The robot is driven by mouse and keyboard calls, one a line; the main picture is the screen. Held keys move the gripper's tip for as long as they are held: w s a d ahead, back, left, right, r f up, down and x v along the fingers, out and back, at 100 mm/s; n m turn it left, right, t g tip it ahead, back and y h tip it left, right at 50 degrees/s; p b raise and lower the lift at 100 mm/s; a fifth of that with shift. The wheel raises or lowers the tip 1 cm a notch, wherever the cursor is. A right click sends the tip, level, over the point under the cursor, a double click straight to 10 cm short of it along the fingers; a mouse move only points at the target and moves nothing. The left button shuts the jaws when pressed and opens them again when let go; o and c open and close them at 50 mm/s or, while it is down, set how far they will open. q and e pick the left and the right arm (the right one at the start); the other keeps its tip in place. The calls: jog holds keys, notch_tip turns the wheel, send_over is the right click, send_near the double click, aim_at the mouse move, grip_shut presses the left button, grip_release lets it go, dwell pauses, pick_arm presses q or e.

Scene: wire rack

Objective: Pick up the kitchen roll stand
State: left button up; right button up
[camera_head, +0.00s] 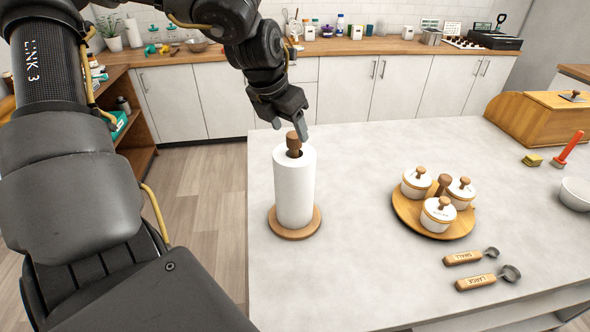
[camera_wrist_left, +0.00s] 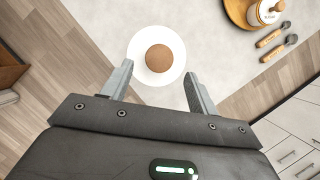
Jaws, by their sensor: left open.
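The kitchen roll stand (camera_head: 294,222) stands upright near the left edge of the grey-white counter. It has a round wooden base, a white paper roll (camera_head: 293,190) and a wooden knob (camera_head: 293,143) on top. My left gripper (camera_head: 292,128) is just above the knob, pointing down. In the left wrist view, my open left gripper (camera_wrist_left: 160,85) has its fingers apart at the near side of the white roll (camera_wrist_left: 180,67), with the round knob (camera_wrist_left: 159,58) slightly beyond the fingertips. The fingers hold nothing. My right gripper is not in view.
A round wooden tray (camera_head: 402,213) with white lidded jars is to the right of the stand. Counter between stand and tray is clear.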

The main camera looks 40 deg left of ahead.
aim_at(293, 135)
pick_arm(q)
jog(key=shift+w+f+p, duration=0.15)
jog(key=shift+f+p, duration=0.05)
jog(key=shift+p, duration=0.1)
jog(key=x, duration=0.1)
jog(key=p+x, duration=0.1)
jog(key=x, duration=0.1)
jog(key=shift+w+a+f+p, duration=0.1)
jog(key=shift+w+a+p, duration=0.1)
jog(key=shift+w+p, duration=0.1)
jog(key=shift+w+f, duration=0.25)
jog(key=shift+f, duration=0.25)
jog(key=shift+s, duration=0.1)
jog(key=shift+c, duration=0.3)
grip_shut()
jog(key=shift+r, duration=0.1)
